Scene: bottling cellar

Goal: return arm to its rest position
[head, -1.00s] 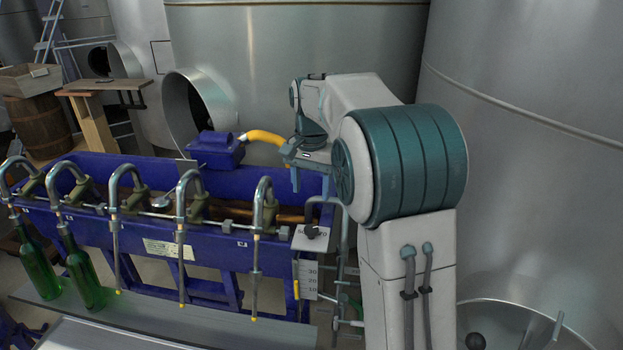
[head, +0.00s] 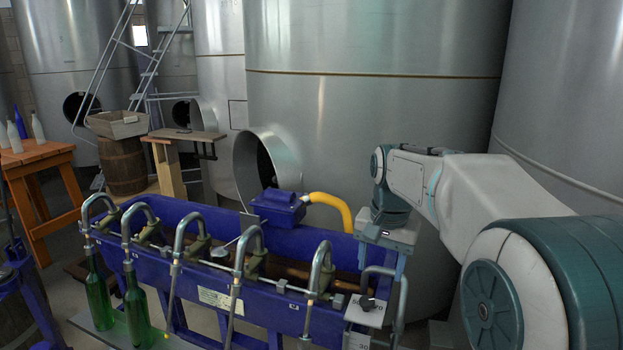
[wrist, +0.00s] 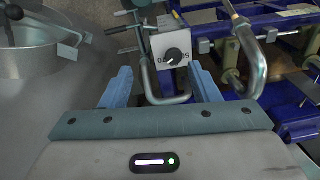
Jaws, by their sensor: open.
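My gripper (wrist: 162,90) is open in the wrist view, with its two blue fingers spread apart and nothing held between them. In the head view my gripper (head: 385,252) hangs at the right end of the blue filling trough (head: 200,262), above the knob plate (head: 365,310). The fingers are small there, and I cannot tell whether they touch anything. My arm reaches in from the right.
Two green bottles (head: 137,310) stand under the left spouts. A blue motor box (head: 278,208) with a yellow hose (head: 333,207) sits behind the trough. Large steel tanks (head: 370,110) fill the back. An orange table (head: 35,165) with bottles is at the left.

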